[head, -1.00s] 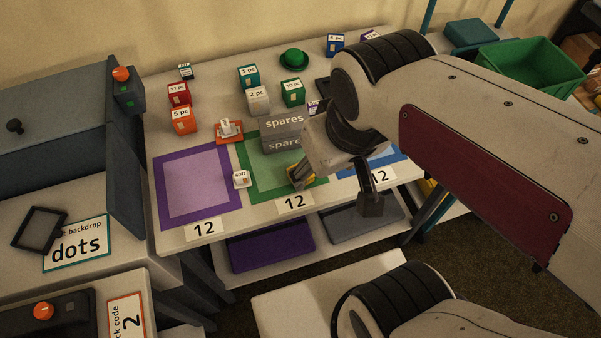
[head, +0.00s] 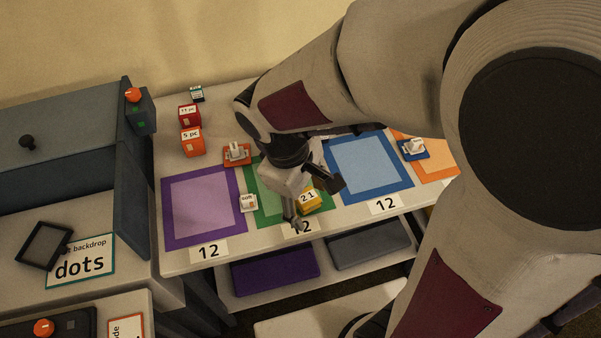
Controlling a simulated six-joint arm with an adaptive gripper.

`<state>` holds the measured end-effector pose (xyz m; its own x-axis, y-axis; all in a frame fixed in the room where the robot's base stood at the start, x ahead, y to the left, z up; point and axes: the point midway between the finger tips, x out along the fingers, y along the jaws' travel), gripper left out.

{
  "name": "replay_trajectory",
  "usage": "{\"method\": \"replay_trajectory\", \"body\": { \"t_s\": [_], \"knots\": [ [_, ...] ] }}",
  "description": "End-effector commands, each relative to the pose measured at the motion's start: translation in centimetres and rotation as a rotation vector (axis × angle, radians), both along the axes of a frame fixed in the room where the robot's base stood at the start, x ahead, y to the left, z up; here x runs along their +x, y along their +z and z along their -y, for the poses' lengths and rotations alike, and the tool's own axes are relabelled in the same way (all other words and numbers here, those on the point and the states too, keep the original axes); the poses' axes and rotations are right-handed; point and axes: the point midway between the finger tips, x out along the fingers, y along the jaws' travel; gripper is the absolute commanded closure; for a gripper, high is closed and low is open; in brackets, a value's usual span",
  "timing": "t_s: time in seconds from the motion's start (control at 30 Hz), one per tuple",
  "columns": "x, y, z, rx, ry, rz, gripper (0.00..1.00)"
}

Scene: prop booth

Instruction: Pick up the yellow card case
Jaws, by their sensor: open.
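The yellow card case (head: 310,204), a small block with "2 1" on its light top label, sits at the front of the green-bordered mat (head: 262,214). My gripper (head: 311,201) is open above the front of this mat. One finger shows to the left of the case and the other, darker, behind and to its right. I cannot tell whether either finger touches the case. The gripper hides part of the mat and the back edge of the case.
A white block (head: 248,203) stands close on the left, by the purple mat (head: 169,230). An orange tray (head: 236,155) sits behind. The blue mat (head: 367,195) on the right is bare. My arm hides the table's back right.

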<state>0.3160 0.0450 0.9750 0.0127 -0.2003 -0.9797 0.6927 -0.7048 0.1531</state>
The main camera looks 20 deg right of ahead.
Motion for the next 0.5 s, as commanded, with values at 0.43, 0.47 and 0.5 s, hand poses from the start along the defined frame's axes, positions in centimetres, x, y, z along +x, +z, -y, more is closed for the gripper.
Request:
{"method": "replay_trajectory", "body": {
  "t_s": [0.43,0.47,0.5],
  "knots": [
    [3.4,-5.2,-0.9,-0.126,0.446,-0.148,0.44],
    [3.6,-5.5,-1.0,-0.132,0.474,-0.156,0.44],
    [3.9,-5.8,-1.0,-0.141,0.513,-0.165,0.44]
  ]
}}
